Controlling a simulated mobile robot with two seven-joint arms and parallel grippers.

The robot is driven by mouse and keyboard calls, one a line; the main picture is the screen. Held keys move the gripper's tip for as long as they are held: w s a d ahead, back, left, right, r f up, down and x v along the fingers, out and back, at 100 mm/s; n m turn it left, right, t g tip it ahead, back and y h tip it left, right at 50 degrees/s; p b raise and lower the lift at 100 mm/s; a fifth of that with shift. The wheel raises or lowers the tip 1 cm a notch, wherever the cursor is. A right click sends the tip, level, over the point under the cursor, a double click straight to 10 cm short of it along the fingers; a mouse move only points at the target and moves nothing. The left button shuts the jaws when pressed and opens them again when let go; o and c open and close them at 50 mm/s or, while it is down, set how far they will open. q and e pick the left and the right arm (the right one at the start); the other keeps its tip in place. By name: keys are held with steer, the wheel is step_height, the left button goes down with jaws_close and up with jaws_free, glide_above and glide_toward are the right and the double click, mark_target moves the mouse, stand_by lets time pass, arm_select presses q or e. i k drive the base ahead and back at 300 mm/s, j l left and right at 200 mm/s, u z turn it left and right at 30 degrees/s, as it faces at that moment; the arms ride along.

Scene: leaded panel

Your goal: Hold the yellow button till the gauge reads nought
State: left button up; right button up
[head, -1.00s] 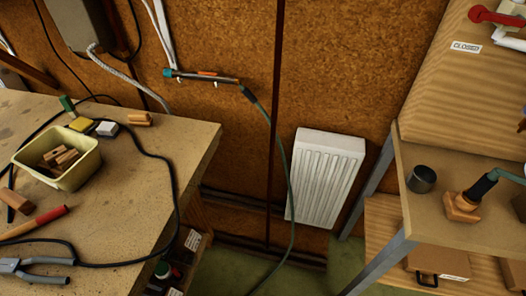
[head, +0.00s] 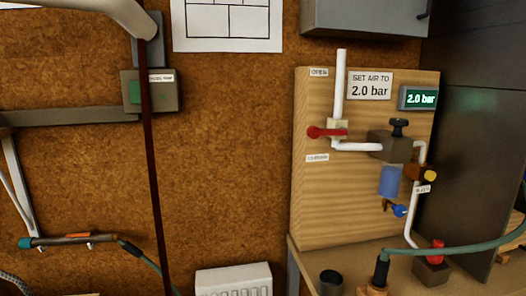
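The yellow button (head: 430,175) is a small round knob on the right side of an orange-brown block, at the right of a wooden panel (head: 310,205). Nothing touches it. The gauge (head: 419,98) is a dark display above it with green digits reading 2.0 bar. A small label (head: 422,189) sits just below the button; its writing is too small to read surely. Neither of my grippers is in view.
The panel also bears a red lever (head: 327,132), a black knob (head: 399,128), a blue bowl (head: 390,181) and a blue tap (head: 399,211). A green hose (head: 460,248) crosses low in front. A dark cabinet (head: 475,150) stands close on the right.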

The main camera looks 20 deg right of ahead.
mark_target(429, 175)
steer(key=z, duration=1.25)
